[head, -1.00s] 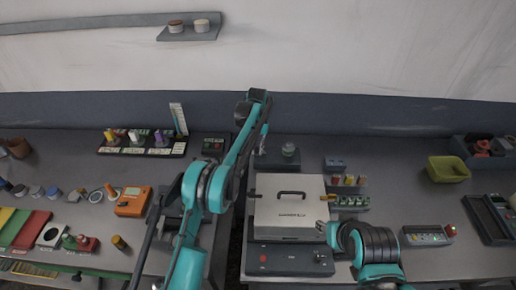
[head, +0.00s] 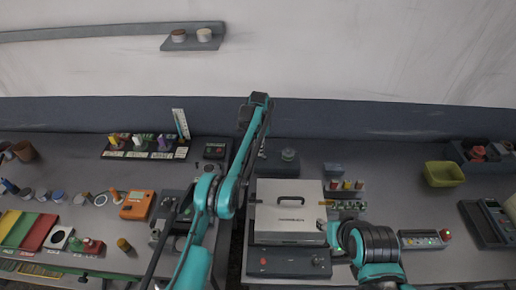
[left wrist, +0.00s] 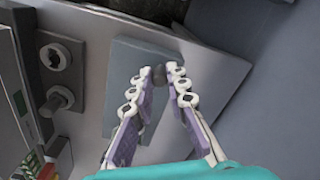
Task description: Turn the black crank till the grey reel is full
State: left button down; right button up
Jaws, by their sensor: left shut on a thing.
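My left gripper (left wrist: 161,72) is shut on a small dark knob (left wrist: 159,78), which looks like the black crank's handle, above a grey plate (left wrist: 124,58) in the left wrist view. In the head view my left gripper (head: 186,213) is small and partly covered by my arm, beside a grey device (head: 160,226) near the right end of the left bench. The grey reel cannot be made out clearly, nor how full it is. My right gripper (head: 328,229) is at the right side of a white case, and its jaws are too small to read.
The white case (head: 289,218) with a black handle stands on the right bench. An orange meter (head: 137,204) lies left of the grey device. A green bin (head: 444,174) stands at the right. A gap separates the benches.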

pick_arm(q)
jog(key=shift+w+d+m+p, duration=0.15)
jog(key=shift+m, duration=0.45)
jog(key=shift+w+d+m+p, duration=0.1)
jog(key=shift+m+p, duration=0.05)
jog(key=shift+m, duration=0.45)
jog(key=c, duration=1.5)
grip_release()
